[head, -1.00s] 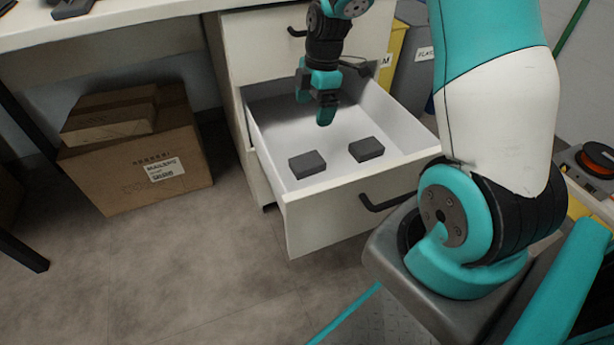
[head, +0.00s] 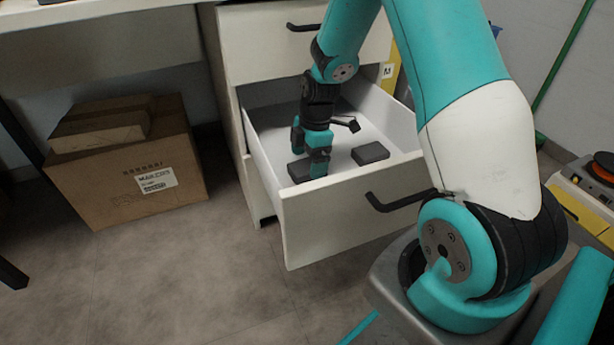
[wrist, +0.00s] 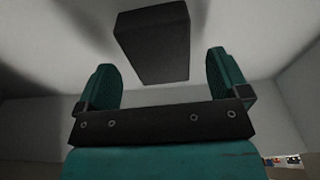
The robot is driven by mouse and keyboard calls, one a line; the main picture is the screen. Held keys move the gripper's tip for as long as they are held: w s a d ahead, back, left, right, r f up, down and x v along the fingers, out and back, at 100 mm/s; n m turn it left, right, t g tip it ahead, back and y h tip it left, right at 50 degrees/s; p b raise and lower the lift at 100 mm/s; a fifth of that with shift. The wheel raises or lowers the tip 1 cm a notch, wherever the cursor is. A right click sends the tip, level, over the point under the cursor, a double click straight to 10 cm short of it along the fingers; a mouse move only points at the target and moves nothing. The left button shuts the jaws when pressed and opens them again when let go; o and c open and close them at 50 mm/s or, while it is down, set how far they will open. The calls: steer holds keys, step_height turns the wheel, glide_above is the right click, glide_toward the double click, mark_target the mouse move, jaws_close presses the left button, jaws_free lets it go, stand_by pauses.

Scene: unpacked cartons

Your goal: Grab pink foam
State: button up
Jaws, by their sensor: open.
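No pink foam shows in any view. Two dark grey blocks lie in the open white drawer (head: 335,215). The left block (head: 298,172) is partly hidden behind my gripper (head: 308,153) in the head view. The right block (head: 370,153) lies clear of the gripper. My gripper is inside the drawer, pointing down at the left block. In the wrist view, my gripper (wrist: 160,82) is open and empty. One dark block (wrist: 155,42) shows just beyond and between its fingers; I cannot tell whether they touch it.
The drawer's walls and front surround the gripper, with a black handle (head: 398,201) on the front. A closed drawer (head: 270,50) is above. A cardboard box (head: 125,180) with smaller boxes on top stands on the floor at left. The floor in front is clear.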

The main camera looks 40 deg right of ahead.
steer(key=shift+a+f+b, duration=0.15)
steer(key=shift+f+b, duration=0.15)
steer(key=shift+f, duration=0.85)
steer(key=shift+f, duration=0.15)
steer(key=c, duration=1)
